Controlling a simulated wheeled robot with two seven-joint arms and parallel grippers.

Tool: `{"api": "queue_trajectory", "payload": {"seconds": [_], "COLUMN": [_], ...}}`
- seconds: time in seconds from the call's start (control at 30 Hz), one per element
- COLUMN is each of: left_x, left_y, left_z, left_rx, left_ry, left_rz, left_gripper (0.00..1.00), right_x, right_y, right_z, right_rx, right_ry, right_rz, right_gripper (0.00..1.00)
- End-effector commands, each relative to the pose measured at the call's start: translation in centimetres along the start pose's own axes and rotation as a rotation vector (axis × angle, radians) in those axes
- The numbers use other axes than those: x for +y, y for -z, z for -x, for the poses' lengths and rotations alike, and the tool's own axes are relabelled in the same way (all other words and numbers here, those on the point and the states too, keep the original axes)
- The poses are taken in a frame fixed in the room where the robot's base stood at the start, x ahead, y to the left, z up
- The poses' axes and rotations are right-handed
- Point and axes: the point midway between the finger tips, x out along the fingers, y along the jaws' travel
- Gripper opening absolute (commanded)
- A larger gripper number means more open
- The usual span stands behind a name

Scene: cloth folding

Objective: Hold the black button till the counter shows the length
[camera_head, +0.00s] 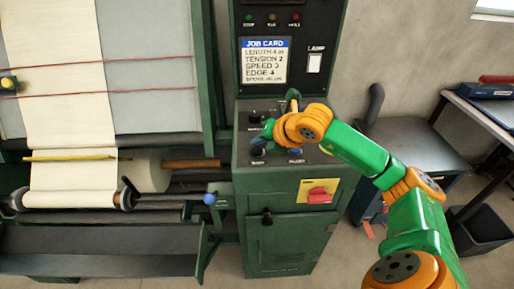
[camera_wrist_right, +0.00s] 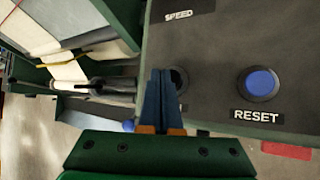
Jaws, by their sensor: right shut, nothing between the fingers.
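My right gripper (camera_head: 262,139) is over the machine's sloped control panel in the head view. In the right wrist view its two dark blue fingers (camera_wrist_right: 162,74) are together with nothing between them. The black button (camera_wrist_right: 180,79) is just right of the fingertips and partly hidden by them; I cannot tell whether they touch it. The job card (camera_head: 265,64) on the upright panel reads length 4 m, as far as I can make out. No counter digits show in either view. My left gripper is out of view.
A blue reset button (camera_wrist_right: 259,83) is right of the black button. A red switch on a yellow plate (camera_head: 318,193) is on the cabinet front. Cream cloth (camera_head: 60,70) runs over rollers at the left. A dark desk (camera_head: 412,145) stands at the right.

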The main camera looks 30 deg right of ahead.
Motion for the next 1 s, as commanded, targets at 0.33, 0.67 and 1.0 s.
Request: {"api": "queue_trajectory", "payload": {"seconds": [0.33,0.67,1.0], "left_x": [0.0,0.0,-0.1], "left_y": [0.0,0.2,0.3], "left_z": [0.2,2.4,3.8], "left_rx": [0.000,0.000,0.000], "left_ry": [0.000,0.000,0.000], "left_rz": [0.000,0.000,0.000], "left_gripper": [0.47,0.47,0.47], "right_x": [0.2,1.7,2.7], "right_y": [-0.2,-1.7,-2.7], "right_z": [0.2,2.3,3.7], "right_rx": [0.000,0.000,0.000], "right_ry": [-0.001,-0.002,-0.001], "right_rz": [0.000,-0.001,-0.001], "right_gripper": [0.00,0.00,0.00]}}
